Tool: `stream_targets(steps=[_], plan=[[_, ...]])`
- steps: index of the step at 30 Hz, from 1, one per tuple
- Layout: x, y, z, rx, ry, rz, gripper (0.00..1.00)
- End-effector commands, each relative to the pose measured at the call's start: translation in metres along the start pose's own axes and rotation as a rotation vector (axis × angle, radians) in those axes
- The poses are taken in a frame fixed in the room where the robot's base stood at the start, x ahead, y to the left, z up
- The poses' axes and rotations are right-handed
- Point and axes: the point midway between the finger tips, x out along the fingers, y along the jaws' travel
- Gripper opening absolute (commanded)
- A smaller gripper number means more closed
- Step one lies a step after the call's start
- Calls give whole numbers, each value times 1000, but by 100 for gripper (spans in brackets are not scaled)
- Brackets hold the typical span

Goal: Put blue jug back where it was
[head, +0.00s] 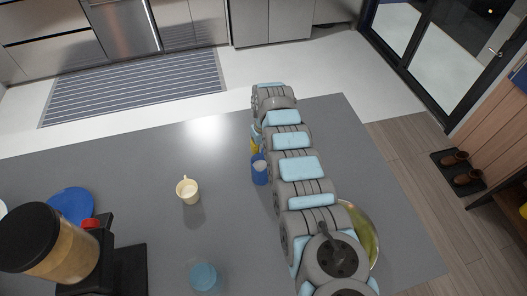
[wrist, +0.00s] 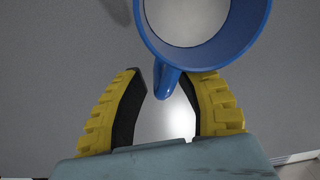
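The blue jug (head: 259,175) stands on the grey counter beside my arm, partly hidden by it in the head view. In the wrist view the jug (wrist: 257,22) shows from above at the top, with a pale inside. Its blue handle (wrist: 167,107) points down the picture, between my two yellow fingers. My gripper (wrist: 163,78) is open, with a visible gap between each finger and the handle. In the head view only a little yellow of my gripper (head: 255,144) shows behind the jug.
A cream mug (head: 187,192) stands left of the jug. A light blue cup (head: 203,278) is nearer the front. A blue plate (head: 68,203) and a black machine with a tan container (head: 50,250) are at left. A yellow-green bowl (head: 369,235) is partly behind my arm.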

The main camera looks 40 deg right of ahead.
Motion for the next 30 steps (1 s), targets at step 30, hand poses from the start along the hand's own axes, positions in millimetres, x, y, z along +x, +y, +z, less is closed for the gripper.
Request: stream_targets(steps=[30], plan=[[-103, 0, -1, 0, 3, 2, 33]])
